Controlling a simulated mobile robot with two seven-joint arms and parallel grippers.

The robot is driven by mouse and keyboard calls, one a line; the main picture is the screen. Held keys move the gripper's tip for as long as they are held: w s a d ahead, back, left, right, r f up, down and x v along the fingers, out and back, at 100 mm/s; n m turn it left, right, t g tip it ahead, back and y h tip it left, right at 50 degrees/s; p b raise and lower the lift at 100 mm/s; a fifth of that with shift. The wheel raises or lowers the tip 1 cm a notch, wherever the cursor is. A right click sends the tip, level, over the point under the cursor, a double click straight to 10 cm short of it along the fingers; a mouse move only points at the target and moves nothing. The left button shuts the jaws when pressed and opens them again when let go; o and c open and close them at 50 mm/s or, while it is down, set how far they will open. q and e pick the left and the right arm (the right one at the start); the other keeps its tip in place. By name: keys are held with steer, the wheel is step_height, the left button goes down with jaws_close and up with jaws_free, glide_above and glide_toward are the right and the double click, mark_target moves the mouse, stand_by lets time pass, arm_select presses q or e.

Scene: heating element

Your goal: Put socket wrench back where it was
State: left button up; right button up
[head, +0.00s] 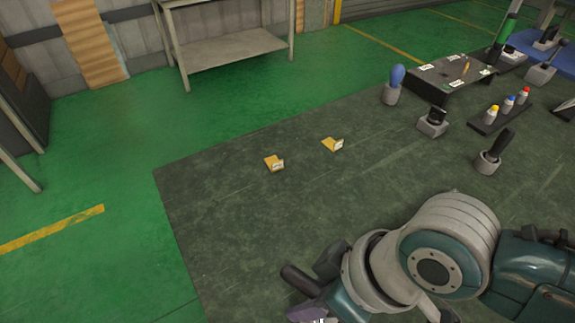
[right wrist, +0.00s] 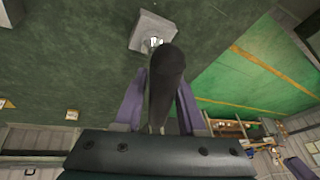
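My right gripper (head: 310,314) is at the bottom edge of the head view, with its purple fingers partly cut off. In the right wrist view, its fingers (right wrist: 160,92) lie on both sides of a thick black handle (right wrist: 166,70), apparently the socket wrench, and look closed on it. A dark handle end (head: 296,280) sticks out beside the gripper in the head view. A pale grey block (right wrist: 150,28) with a bright metal part shows beyond the handle in the wrist view. Whether the tool touches this block is hidden. My left gripper is not in view.
Two small yellow stands (head: 274,163) (head: 332,144) stand on the dark mat (head: 230,210). A blue-topped holder (head: 397,78), a grey block holder (head: 433,123), a black-handled tool in a cup (head: 494,152) and a bottle rack (head: 500,115) stand at right. The mat's middle is mostly clear.

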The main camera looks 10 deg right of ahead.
steer(key=shift+o, duration=1.4)
steer(key=shift+r, duration=0.1)
steer(key=shift+d+r, duration=0.1)
steer(key=shift+r, duration=0.2)
steer(key=p+v, duration=0.3)
steer(key=v, duration=0.8)
steer(key=shift+s+r, duration=0.1)
steer(key=shift+s+a+r+m+t, duration=0.25)
steer(key=shift+s+r, duration=0.1)
steer(key=shift+r, duration=0.15)
steer(key=shift+s+a+r+m+t, duration=0.15)
steer(key=shift+s+a+r+m, duration=0.15)
steer(key=shift+r, duration=0.15)
steer(key=s+d+r+m+h, duration=0.3)
steer(key=s+d+m+h, duration=0.1)
steer(key=d, duration=0.4)
steer(key=shift+s+d+m+t, duration=0.3)
steer(key=shift+s+d+m, duration=0.1)
steer(key=shift+s+m, duration=0.2)
